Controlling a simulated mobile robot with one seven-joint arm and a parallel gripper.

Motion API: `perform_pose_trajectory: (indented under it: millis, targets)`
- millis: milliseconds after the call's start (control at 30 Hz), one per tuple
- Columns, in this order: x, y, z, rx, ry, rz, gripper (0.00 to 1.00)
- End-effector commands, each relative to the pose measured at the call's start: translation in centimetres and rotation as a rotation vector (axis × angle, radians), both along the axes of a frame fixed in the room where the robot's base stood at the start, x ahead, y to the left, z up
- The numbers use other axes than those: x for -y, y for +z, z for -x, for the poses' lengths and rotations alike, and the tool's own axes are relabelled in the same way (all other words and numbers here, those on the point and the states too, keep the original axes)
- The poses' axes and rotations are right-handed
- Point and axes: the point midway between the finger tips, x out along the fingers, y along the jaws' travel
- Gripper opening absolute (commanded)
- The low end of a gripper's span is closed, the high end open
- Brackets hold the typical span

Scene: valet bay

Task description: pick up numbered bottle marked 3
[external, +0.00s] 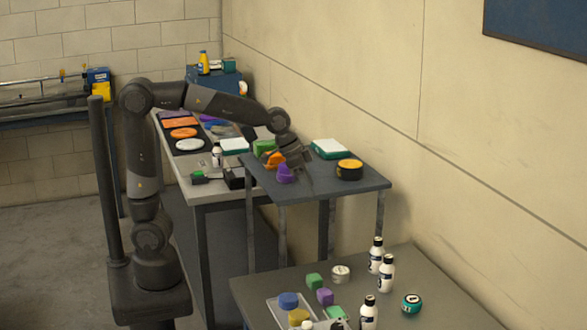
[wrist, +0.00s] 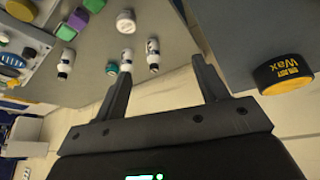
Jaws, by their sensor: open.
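Several white bottles with dark caps are in view; no number can be read on any of them. In the external view, two stand close together on the front table, one behind (external: 376,256) and one in front (external: 386,274), and a third bottle (external: 368,312) stands nearer the bottom edge. In the wrist view they show as a left bottle (wrist: 66,63), a middle bottle (wrist: 126,60) and a right bottle (wrist: 153,56), beyond the fingers. My gripper (external: 304,180) is above the raised grey shelf, apart from these bottles. Its fingers (wrist: 161,75) are open with nothing between them.
The raised shelf (external: 325,190) holds a black-and-yellow wax tin (external: 349,170), also in the wrist view (wrist: 284,75), plus purple and orange items close to my gripper. A wall runs along the right.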

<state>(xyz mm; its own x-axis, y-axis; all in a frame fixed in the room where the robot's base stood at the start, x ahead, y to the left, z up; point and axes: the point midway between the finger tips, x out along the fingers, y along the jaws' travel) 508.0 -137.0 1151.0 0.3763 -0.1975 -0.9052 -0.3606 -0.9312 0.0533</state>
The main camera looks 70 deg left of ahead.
Motion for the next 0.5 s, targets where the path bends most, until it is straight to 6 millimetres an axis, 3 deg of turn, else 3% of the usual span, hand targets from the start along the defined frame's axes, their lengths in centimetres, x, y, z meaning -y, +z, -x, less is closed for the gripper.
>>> perform_pose_trajectory:
  millis: [200,500]
  targets:
    - [7.2,-2.8,-5.9,-0.014,-0.112,-0.017,0.66]
    - [17.2,-8.0,-11.0,-0.016,-0.255,-0.053,0.66]
